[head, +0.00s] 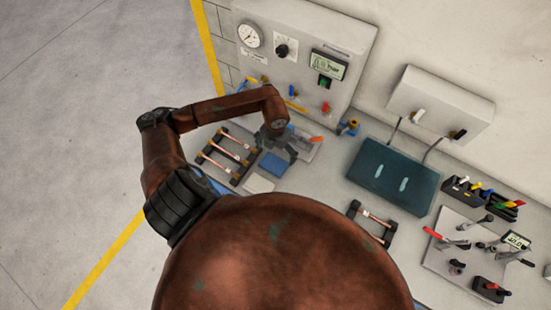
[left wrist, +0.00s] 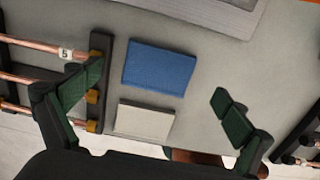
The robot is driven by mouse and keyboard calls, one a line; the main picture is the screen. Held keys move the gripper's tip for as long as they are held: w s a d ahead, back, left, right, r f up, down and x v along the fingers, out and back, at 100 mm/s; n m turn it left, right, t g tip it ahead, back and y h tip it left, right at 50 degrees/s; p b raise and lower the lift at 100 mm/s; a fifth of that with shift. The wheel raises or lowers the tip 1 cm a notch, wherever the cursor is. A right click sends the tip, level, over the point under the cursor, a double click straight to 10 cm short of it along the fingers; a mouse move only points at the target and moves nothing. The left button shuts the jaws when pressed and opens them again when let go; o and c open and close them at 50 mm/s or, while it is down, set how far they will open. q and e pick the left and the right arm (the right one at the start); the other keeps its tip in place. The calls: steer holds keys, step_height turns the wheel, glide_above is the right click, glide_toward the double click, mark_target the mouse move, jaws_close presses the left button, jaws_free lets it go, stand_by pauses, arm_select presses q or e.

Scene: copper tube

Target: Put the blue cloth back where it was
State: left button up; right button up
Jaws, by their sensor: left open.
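The blue cloth (head: 274,165) lies flat on the bench as a folded square, and it also shows in the left wrist view (left wrist: 160,67). A white folded cloth or pad (left wrist: 145,119) lies beside it, nearer my body; it also shows in the head view (head: 259,183). My left gripper (head: 277,153) is over the blue cloth. In the left wrist view its green-padded fingers (left wrist: 158,98) are wide apart, with nothing between them in its grasp. The cloth is not touched by either finger in that view. My right gripper is not in view.
A black rack with copper tubes (head: 227,153) stands left of the cloths; the left finger overlaps its edge in the wrist view. A second tube rack (head: 372,222), a dark teal mat (head: 393,178) and a clamp fixture (head: 466,246) are to the right. A gauge panel (head: 300,55) stands behind.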

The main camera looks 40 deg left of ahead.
mark_target(275, 161)
arm_select(q)
step_height(275, 161, up, 6)
steer(key=b, duration=0.1)
steer(key=shift+r, duration=0.2)
stand_by(0.5)
